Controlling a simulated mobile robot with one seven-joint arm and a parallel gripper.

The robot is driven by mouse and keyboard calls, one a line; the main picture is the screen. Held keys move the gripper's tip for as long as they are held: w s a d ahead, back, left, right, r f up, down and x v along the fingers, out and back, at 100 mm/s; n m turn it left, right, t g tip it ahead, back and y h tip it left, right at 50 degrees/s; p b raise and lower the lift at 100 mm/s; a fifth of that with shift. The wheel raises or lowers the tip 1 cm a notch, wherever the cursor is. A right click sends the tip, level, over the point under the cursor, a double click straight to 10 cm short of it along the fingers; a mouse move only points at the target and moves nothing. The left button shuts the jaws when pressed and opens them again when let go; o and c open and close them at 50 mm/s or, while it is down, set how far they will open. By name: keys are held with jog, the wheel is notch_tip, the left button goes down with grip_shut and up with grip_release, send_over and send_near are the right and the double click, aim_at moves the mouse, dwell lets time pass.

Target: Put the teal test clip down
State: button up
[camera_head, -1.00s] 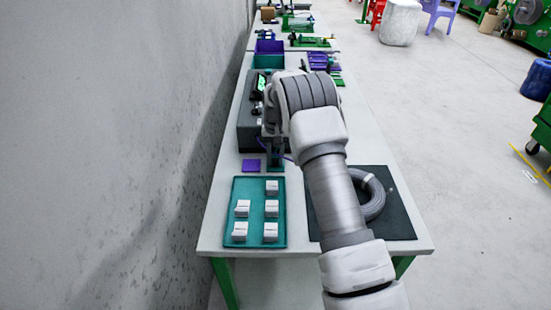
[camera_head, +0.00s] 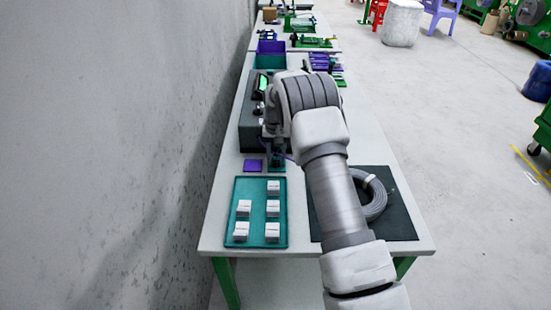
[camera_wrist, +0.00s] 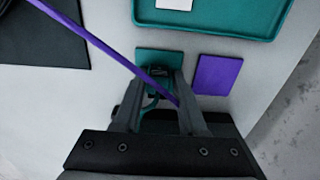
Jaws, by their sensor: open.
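The teal test clip (camera_wrist: 151,101) shows in part between the fingers of my gripper (camera_wrist: 159,78) in the wrist view, at the edge of a flat teal pad (camera_wrist: 150,56). The fingers are open around it; whether they touch it I cannot tell. A purple lead (camera_wrist: 105,45) runs from the upper left down to the fingers. In the head view my gripper (camera_head: 275,150) is low over the teal pad (camera_head: 279,168), mostly hidden by my wrist. The clip itself is not clear there.
A purple pad (camera_head: 253,165) lies left of the teal pad. A teal tray (camera_head: 250,190) with several white blocks is nearer. A cable coil (camera_head: 375,208) lies on a black mat (camera_head: 402,228) at right. A dark grey instrument (camera_head: 249,132) stands behind, by the wall.

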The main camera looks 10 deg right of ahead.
notch_tip(320, 180, up, 13)
jog(key=p, duration=0.2)
notch_tip(320, 180, up, 11)
jog(key=t, duration=0.1)
send_over(277, 159)
jog(key=s, duration=0.6)
jog(key=s+r+t, duration=0.2)
jog(key=s+r, duration=0.6)
jog(key=s, duration=0.4)
jog(key=s+f+n+t, duration=0.2)
jog(key=s, duration=2)
jog(key=shift+f, duration=0.2)
jog(key=shift+r, duration=0.1)
notch_tip(277, 159, up, 5)
jog(key=p, duration=0.5)
jog(key=shift+r, duration=0.1)
